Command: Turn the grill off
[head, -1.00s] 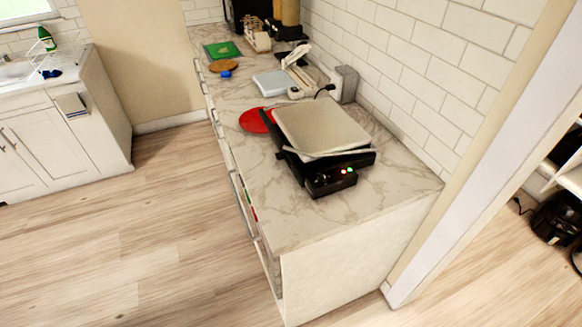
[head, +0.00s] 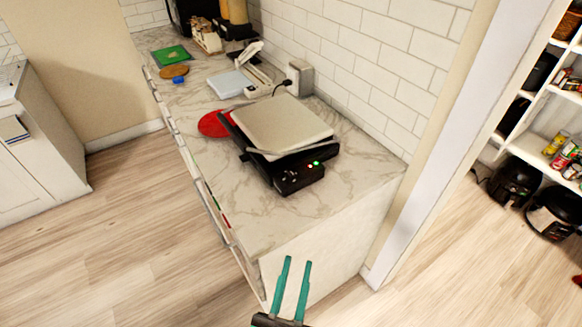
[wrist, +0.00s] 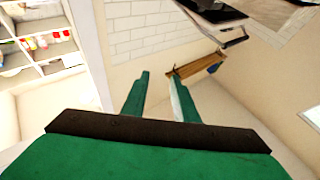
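The grill (head: 287,130) sits on the near end of the marble counter in the head view. It has a black base and a light, flat lid that looks closed. Its front right corner carries a small control panel (head: 313,164) with a lit green light and red lights. My gripper (head: 298,260) shows at the bottom of the head view, in front of the counter's near end and apart from the grill. Its two teal fingers are spread with nothing between them. They also show in the wrist view (wrist: 162,84). The wrist view is tilted and does not clearly show the grill's panel.
The counter (head: 350,185) has bare marble right of and in front of the grill. A red round board (head: 213,123) lies at its left, and a white scale (head: 229,84) behind. A tiled wall (head: 350,60) runs along the back. Pantry shelves (head: 545,110) stand at the right.

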